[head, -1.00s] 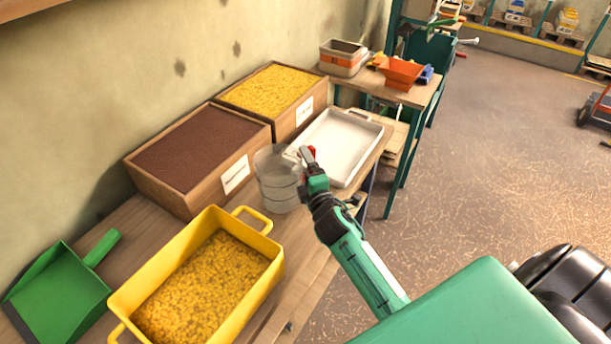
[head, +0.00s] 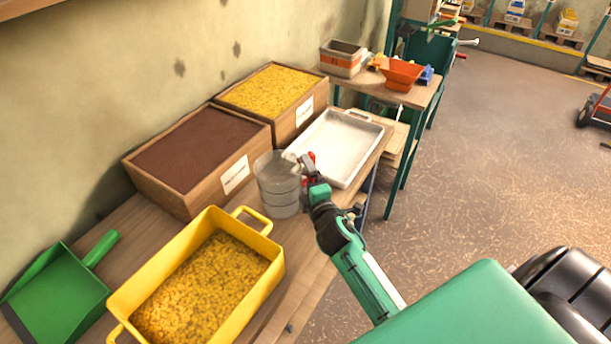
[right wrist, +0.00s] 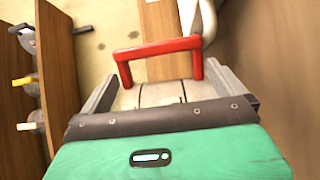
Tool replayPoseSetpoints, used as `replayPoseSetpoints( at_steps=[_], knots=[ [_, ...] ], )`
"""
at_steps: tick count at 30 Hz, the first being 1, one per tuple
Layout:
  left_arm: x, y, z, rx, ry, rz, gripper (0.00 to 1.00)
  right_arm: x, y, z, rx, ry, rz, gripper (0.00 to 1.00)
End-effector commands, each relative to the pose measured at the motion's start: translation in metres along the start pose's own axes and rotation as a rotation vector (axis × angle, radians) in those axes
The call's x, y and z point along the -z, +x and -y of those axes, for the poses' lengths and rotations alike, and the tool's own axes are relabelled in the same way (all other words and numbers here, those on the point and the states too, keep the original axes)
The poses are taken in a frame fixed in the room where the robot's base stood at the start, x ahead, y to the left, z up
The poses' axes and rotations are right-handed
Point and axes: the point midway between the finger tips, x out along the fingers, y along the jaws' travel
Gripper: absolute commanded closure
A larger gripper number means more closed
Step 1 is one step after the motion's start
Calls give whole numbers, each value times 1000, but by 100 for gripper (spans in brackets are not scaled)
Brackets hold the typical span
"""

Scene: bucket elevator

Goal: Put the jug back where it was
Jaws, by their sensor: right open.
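The clear jug (head: 278,190) stands upright on the wooden bench, between the yellow tub and the white tray, in front of the box of brown grains. It looks empty. My right gripper (head: 307,166) is at the jug's right side, by a red part that looks like its handle. In the right wrist view the red handle (right wrist: 160,47) lies at and between the tips of my open right gripper (right wrist: 160,85). Whether a finger touches it I cannot tell. My left gripper is not in view.
A yellow tub (head: 269,285) of yellow grains stands near the jug, and a white tray (head: 372,165) lies behind it. Boxes of brown grains (head: 226,197) and yellow grains (head: 287,129) line the wall. A green dustpan (head: 55,295) lies at the left.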

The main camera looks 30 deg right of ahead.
Motion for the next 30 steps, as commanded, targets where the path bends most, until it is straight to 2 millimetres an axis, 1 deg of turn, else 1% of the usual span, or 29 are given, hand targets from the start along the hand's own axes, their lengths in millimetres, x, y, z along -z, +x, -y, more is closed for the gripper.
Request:
replayPoseSetpoints(
  at_steps=[1, 5, 9, 15, 21, 30],
  knots=[
    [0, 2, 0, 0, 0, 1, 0, 0, -10, 2, 1, 0, 0, 0],
    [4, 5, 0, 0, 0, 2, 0, 0, -35, 3, 2, 0, 0, 0],
    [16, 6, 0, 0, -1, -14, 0, 0, -61, 3, 2, 0, 0, 0],
    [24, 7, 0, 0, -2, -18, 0, 0, -90, 2, 0, 1, 0, 0],
    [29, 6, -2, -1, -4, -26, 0, 0, -104, 0, -1, 0, 0, 0],
    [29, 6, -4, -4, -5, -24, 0, 0, -106, 0, -1, 0, 0, 0]
  ],
)
